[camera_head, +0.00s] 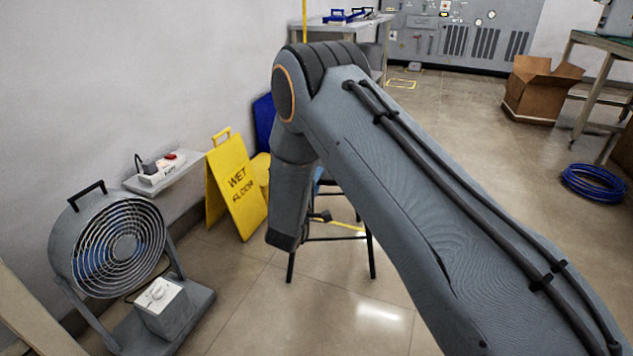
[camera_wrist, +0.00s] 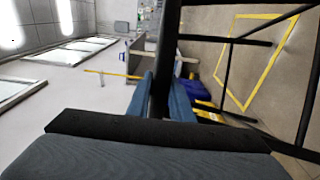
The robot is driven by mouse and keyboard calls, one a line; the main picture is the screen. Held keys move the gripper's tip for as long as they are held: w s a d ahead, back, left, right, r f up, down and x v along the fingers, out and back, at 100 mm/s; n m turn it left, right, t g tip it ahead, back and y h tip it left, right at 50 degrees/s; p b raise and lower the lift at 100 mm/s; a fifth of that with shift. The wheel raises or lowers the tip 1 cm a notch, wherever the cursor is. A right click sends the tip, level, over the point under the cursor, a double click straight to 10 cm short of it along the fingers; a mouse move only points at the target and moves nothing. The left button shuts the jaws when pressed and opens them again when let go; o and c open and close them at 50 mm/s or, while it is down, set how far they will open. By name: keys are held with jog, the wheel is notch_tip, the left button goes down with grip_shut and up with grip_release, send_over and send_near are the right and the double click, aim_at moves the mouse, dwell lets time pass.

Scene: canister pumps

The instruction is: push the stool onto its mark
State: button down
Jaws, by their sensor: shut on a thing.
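The stool (camera_head: 371,252) stands upright on thin black legs in the head view. My arm hides most of its upper part. In the wrist view its black frame (camera_wrist: 270,42) crosses the picture. My gripper (camera_wrist: 163,100) is shut on a black bar of the stool, with one blue-grey finger on each side. A yellow floor outline (camera_wrist: 226,48) shows beyond the stool's bars in the wrist view. A yellow line (camera_head: 345,226) shows behind the stool's legs in the head view. How much of the stool is inside the outline cannot be told.
A yellow wet-floor sign (camera_head: 238,185) stands left of the stool, with a blue object (camera_head: 263,117) behind it. A grey fan (camera_head: 118,245) stands at front left. A cardboard box (camera_head: 540,90) and blue coil (camera_head: 594,182) are at right. Floor beyond my arm looks clear.

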jog(key=shift+b+x, duration=0.45)
jog(key=shift+x, duration=1.6)
jog(key=shift+b+x, duration=0.8)
jog(key=shift+x, duration=1.7)
jog(key=shift+w+d, duration=0.1)
jog(key=shift+w, duration=0.05)
jog(key=shift+b+x, duration=1)
jog(key=shift+x, duration=1.3)
jog(key=shift+b+x, duration=1.3)
jog(key=shift+x, duration=1.2)
jog(key=shift+w, duration=0.1)
